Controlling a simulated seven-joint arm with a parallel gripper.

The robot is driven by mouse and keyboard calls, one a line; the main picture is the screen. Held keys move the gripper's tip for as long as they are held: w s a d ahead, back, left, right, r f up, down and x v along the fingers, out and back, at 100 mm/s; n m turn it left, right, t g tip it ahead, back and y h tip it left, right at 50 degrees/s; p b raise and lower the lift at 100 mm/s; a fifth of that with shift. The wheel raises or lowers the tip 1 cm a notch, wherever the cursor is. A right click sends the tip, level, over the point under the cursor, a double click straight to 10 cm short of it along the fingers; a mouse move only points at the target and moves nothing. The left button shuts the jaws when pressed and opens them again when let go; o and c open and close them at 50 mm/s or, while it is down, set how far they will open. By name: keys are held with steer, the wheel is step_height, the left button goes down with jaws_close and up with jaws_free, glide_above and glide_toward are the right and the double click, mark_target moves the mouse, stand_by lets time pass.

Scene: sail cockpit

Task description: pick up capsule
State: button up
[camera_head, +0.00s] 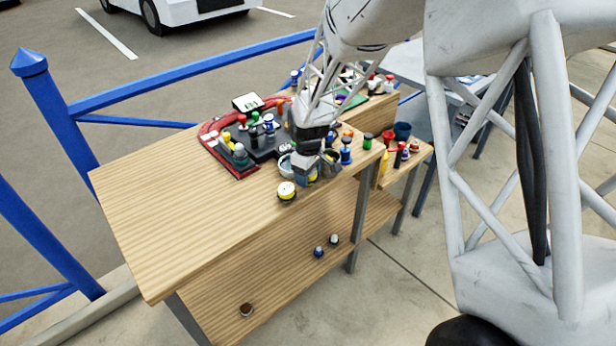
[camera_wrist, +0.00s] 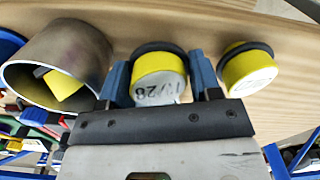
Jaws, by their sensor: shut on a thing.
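My gripper (camera_head: 307,170) is low over the wooden table, right of its middle. In the wrist view its two blue fingers (camera_wrist: 160,76) are shut on a yellow capsule (camera_wrist: 158,84) with a dark ring and a white, printed end. A second yellow capsule (camera_wrist: 247,68) with a dark ring and white end stands apart, just right of the right finger. In the head view a yellow-and-white capsule (camera_head: 287,191) sits on the table in front of my gripper. The held capsule is largely hidden there by my gripper.
A metal cup (camera_wrist: 62,62) with a yellow piece in it is close beside the left finger. A red-edged dark tray (camera_head: 243,171) with several small items stands left of my gripper. More small coloured items crowd the right. The table's left part (camera_head: 150,200) is clear.

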steer(key=r, duration=0.2)
steer(key=shift+s+d+r, duration=0.1)
steer(key=shift+s+r, duration=0.2)
steer(key=shift+s, duration=0.05)
steer(key=s+d, duration=0.2)
steer(key=s, duration=0.5)
steer(key=s+d+r, duration=0.1)
steer(key=s+d, duration=0.1)
steer(key=s, duration=0.5)
steer(key=shift+s+d+r, duration=0.15)
steer(key=shift+s+d, duration=0.1)
steer(key=shift+d, duration=0.15)
steer(key=w+a+r, duration=0.1)
steer(key=w+a, duration=0.3)
steer(key=w, duration=0.9)
steer(key=w+a+r, duration=0.2)
steer(key=w+a, duration=0.2)
steer(key=w, duration=1)
steer(key=w+a+r, duration=0.2)
steer(key=w+a, duration=0.2)
steer(key=w, duration=0.9)
steer(key=shift+w+a+r, duration=0.25)
steer(key=shift+w, duration=0.05)
steer(key=shift+f, duration=0.2)
steer(key=shift+f, duration=2.7)
steer(key=shift+f, duration=0.25)
